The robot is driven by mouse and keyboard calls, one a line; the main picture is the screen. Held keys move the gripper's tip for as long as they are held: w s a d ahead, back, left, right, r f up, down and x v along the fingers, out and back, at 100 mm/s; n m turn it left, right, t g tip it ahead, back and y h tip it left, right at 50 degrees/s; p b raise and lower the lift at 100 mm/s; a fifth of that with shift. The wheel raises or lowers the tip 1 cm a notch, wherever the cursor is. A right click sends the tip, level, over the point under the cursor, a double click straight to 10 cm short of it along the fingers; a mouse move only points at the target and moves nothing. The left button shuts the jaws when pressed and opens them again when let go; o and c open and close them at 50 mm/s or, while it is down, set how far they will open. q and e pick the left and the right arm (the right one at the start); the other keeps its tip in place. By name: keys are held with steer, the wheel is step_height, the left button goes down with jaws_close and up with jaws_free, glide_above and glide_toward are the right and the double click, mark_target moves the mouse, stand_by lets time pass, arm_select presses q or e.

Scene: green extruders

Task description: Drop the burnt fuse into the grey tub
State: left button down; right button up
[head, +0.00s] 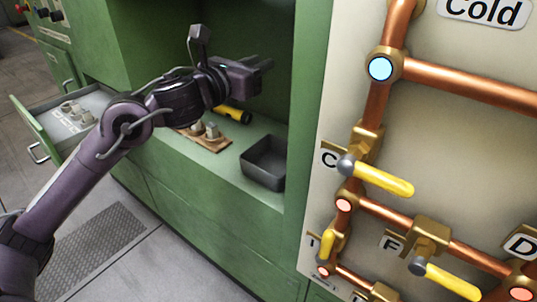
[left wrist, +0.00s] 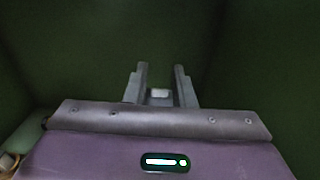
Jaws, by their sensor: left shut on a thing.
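My left gripper (head: 262,66) is raised inside the green cabinet recess, above the shelf and behind the grey tub in the head view. In the left wrist view, its fingers (left wrist: 160,88) are shut on a small pale thing (left wrist: 160,93), which looks like the end of the fuse. Most of it is hidden, and I cannot see burn marks. The dark grey tub (head: 257,176) stands open on the green shelf, close to the recess's right side. The gripper is above it and apart from it. My right gripper is not in view.
A wooden board (head: 212,145) with pale fuses (head: 212,130) lies on the shelf, left of the tub. A yellow and black torch-like thing (head: 234,114) lies behind it. An open drawer (head: 42,132) holds several fuses at left. Copper pipes with yellow-handled valves (head: 384,180) stand at right.

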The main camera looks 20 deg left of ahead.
arm_select(q)
steer(key=b, duration=0.2)
glide_above(259, 144)
steer(key=s+d, duration=0.2)
steer(key=s, duration=0.2)
step_height(259, 144, down, 14)
steer(key=shift+s+a+f+b, duration=0.1)
steer(key=shift+f+b, duration=0.15)
steer(key=shift+f, duration=1.15)
steer(key=shift+s+a+f+b, duration=0.1)
steer(key=shift+f+b, duration=0.1)
steer(key=shift+f, duration=1.2)
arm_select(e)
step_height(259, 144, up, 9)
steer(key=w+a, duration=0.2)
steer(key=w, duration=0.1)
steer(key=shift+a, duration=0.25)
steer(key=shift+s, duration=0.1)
